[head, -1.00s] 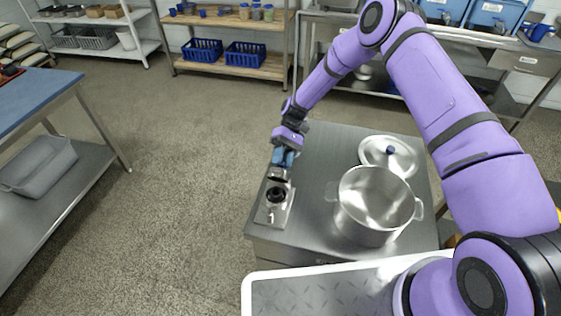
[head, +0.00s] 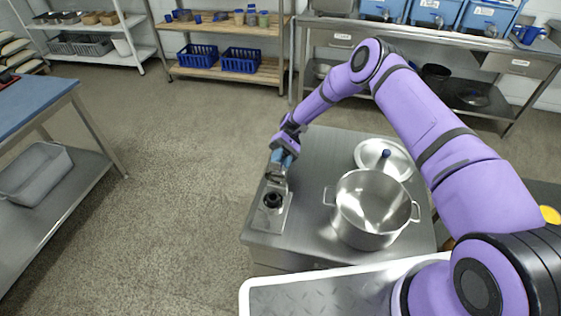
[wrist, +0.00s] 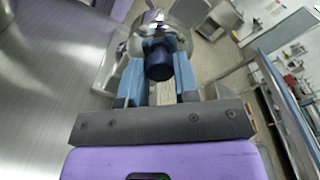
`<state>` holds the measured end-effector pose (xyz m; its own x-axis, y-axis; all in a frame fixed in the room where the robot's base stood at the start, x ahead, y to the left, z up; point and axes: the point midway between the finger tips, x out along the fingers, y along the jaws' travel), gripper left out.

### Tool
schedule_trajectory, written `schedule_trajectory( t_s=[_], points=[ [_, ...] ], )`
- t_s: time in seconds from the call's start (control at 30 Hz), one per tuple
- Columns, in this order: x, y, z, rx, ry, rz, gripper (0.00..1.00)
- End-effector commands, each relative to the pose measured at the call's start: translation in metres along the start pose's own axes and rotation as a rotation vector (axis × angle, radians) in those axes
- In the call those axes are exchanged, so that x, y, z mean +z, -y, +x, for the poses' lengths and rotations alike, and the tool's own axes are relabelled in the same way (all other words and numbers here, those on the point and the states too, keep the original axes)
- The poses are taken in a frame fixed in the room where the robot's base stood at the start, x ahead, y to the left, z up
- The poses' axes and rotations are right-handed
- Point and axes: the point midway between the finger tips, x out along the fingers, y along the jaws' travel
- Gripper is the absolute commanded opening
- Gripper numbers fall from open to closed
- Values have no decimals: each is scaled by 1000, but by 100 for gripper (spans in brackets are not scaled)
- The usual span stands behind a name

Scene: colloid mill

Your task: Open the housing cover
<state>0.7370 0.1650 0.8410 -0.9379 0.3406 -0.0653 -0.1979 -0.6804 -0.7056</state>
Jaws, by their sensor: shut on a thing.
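The colloid mill (head: 269,217) is a small metal unit at the left edge of the steel table, with a dark round opening (head: 272,200) facing up. My gripper (head: 283,157) is at its far side, beside a grey metal part (head: 276,173). In the wrist view my blue fingers (wrist: 160,82) are shut on a dark blue knob (wrist: 159,65). Behind the knob is a shiny round metal piece (wrist: 146,42), which looks like the housing cover. The fingers hide part of the knob. How far the cover is open, I cannot tell.
A blue-topped bench (head: 35,100) is at the left. The floor between is clear.

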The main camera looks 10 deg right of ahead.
Motion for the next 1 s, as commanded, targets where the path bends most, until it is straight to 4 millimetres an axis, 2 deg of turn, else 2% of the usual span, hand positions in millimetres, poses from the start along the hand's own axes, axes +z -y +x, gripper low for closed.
schedule_trajectory(
  t_s=[0.13,0.17,0.27,0.63,1.0],
  points=[
    [0,0,0,0,0,1,0],
    [0,0,0,1,0,1,31],
    [0,0,0,1,0,1,54],
    [0,0,-4,0,-1,0,55],
    [-1,-1,-54,0,-2,0,55]
  ],
)
